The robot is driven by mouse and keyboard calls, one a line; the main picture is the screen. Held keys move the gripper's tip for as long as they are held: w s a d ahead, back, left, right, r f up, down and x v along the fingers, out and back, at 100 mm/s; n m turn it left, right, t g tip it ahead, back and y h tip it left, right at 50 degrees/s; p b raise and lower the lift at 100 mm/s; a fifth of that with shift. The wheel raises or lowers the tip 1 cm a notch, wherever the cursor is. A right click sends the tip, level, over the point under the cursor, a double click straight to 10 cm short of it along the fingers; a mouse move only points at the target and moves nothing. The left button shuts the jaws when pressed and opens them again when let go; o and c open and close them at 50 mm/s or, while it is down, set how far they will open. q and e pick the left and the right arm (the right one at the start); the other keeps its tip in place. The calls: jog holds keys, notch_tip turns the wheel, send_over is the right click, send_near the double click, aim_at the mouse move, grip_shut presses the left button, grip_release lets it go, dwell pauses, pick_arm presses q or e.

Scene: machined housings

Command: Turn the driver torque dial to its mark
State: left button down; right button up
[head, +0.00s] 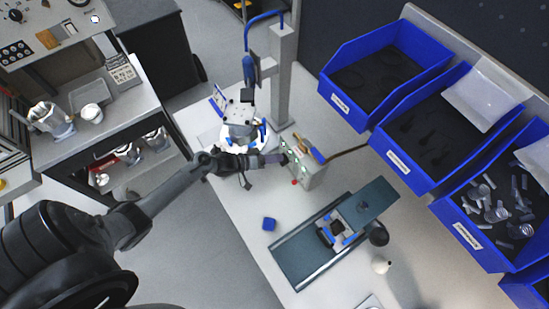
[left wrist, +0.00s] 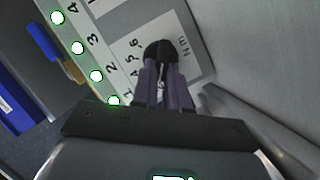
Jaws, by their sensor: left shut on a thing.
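The torque dial (left wrist: 160,50) is a black knob on a pale scale plate with printed numerals and "Nm" in the left wrist view. My left gripper (left wrist: 166,85) is shut on it, with one dark finger on each side. The fingers and knob hide part of the scale, and I cannot tell where the dial points. In the head view my left gripper (head: 284,159) meets the side of a grey control box (head: 309,175), and the dial is hidden there. A blue driver (head: 249,70) hangs from a post. My right gripper is not in view.
Several green lamps (left wrist: 96,76), numbered, line the box face beside the scale. A housing (head: 240,112) sits in a fixture left of the box. A rail with a dark carriage (head: 333,233) and a blue block (head: 269,224) lie nearer. Blue bins (head: 388,65) stand at right.

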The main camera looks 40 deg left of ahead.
pick_arm(q)
jog(key=shift+f+n, duration=0.2)
jog(key=shift+n, duration=0.3)
jog(key=shift+a, duration=0.1)
jog(key=shift+h, duration=0.3)
jog(key=c, duration=1.5)
grip_release()
jog(key=o, duration=0.4)
jog(key=shift+w, duration=0.15)
jog(key=shift+c, duration=0.2)
